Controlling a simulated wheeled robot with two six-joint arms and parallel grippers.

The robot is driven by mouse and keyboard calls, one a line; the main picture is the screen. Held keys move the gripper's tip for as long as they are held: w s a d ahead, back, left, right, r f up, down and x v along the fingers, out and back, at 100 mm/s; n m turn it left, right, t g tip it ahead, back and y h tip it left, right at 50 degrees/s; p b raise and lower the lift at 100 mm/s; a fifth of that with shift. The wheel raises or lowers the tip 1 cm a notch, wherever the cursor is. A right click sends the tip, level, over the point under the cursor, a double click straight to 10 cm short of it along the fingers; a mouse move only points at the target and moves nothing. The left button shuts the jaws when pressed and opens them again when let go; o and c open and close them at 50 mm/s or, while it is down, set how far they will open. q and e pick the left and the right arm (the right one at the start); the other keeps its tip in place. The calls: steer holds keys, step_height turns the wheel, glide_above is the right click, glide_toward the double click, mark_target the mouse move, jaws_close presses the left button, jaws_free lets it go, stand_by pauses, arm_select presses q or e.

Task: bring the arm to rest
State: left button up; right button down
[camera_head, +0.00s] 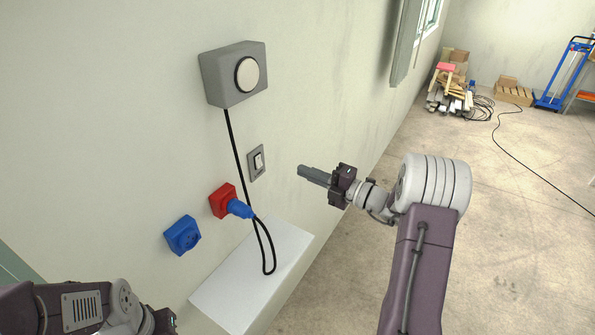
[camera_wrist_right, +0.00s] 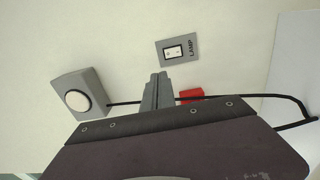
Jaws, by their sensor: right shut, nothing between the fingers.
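My right gripper (camera_head: 303,170) is shut and empty. It is held in the air to the right of a grey wall switch (camera_head: 257,162), with a visible gap in the head view. In the right wrist view the closed fingers (camera_wrist_right: 157,84) point toward the wall, just below the switch (camera_wrist_right: 177,49), which is marked LAMP. My left arm (camera_head: 85,305) shows only in part at the lower left of the head view. Whether its gripper is open or shut cannot be made out.
A grey box with a round white front (camera_head: 246,75) is on the wall. Its black cable (camera_head: 238,150) runs to a blue plug (camera_head: 240,208) in a red socket (camera_head: 222,200). A blue socket (camera_head: 183,235) is empty. A white ledge (camera_head: 225,290) juts out below.

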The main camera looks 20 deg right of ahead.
steer(key=s+a+r+n+g+y, duration=0.2)
steer(key=a+r+n+g+y, duration=0.15)
steer(key=a, duration=0.75)
steer(key=s+a+f+n+g, duration=0.4)
steer(key=s+a+n+g, duration=0.4)
steer(key=s+a, duration=0.3)
steer(key=s+d+f+n+g+h, duration=0.2)
steer(key=s+f+n+g+h, duration=0.2)
steer(key=s+f+n+h, duration=0.5)
steer(key=s+d+f+n+t+h, duration=0.1)
steer(key=d+f+n+h, duration=0.1)
steer(key=d+n, duration=0.5)
steer(key=s+d+f+n+t+h, duration=0.1)
steer(key=d+f+n+h, duration=0.2)
steer(key=n, duration=1.5)
steer(key=d+f, duration=0.2)
steer(key=d, duration=0.2)
steer(key=shift+s+f+n, duration=0.25)
steer(key=shift+n, duration=0.1)
